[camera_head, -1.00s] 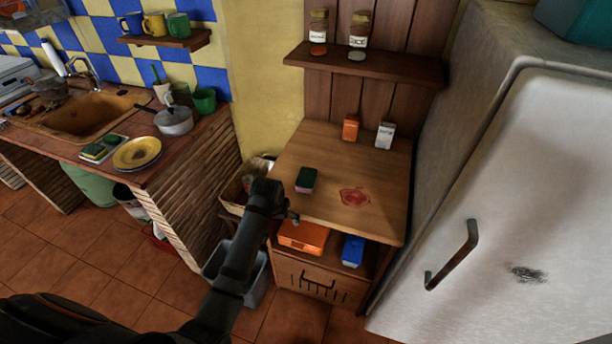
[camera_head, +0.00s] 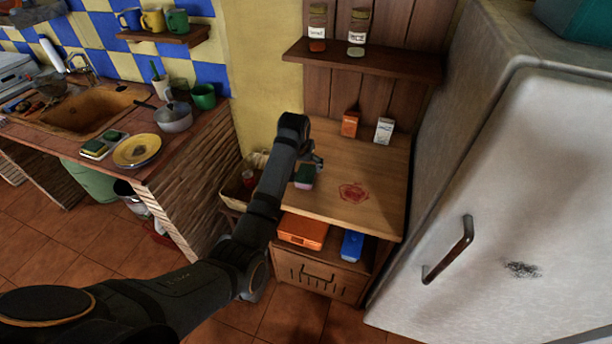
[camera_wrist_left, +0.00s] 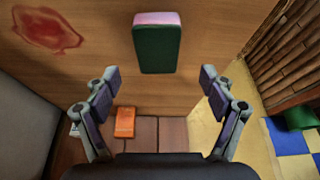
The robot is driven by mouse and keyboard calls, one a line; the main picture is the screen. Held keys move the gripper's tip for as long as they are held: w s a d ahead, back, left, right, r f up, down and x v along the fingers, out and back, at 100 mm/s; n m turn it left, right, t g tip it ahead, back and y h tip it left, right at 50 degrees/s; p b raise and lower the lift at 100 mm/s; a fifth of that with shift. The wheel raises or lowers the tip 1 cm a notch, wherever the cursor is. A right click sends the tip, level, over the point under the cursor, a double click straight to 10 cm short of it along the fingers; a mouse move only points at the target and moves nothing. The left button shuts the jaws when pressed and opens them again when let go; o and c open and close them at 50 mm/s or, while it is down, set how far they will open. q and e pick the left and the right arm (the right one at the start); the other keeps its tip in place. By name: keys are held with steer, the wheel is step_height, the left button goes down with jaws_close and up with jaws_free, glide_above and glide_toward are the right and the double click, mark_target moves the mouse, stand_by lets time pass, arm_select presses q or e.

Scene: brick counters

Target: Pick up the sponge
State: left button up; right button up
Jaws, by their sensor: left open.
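The sponge (camera_head: 306,174), dark green with a pink layer, lies on the wooden cabinet top (camera_head: 376,172), near its left side. My left gripper (camera_head: 314,163) is above the cabinet top, close to the sponge, and its wrist hides part of the view there. In the left wrist view the sponge (camera_wrist_left: 158,46) shows whole, ahead of the fingers and about midway between them sideways. The left gripper's fingers (camera_wrist_left: 160,92) are spread apart with nothing between them. My right gripper is not in view.
An orange box (camera_head: 350,124) and a white box (camera_head: 384,131) stand at the back of the cabinet top. A shelf with jars (camera_head: 362,61) hangs above. The fridge (camera_head: 500,200) stands close on the right. A red stain (camera_head: 354,192) marks the bare wood.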

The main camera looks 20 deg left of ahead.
mark_target(306, 174)
arm_select(q)
steer(key=shift+d+p+x, duration=0.2)
steer(key=shift+p+x, duration=0.3)
steer(key=shift+x, duration=2.6)
steer(key=shift+s, duration=0.1)
steer(key=shift+c, duration=0.4)
steer(key=c, duration=0.9)
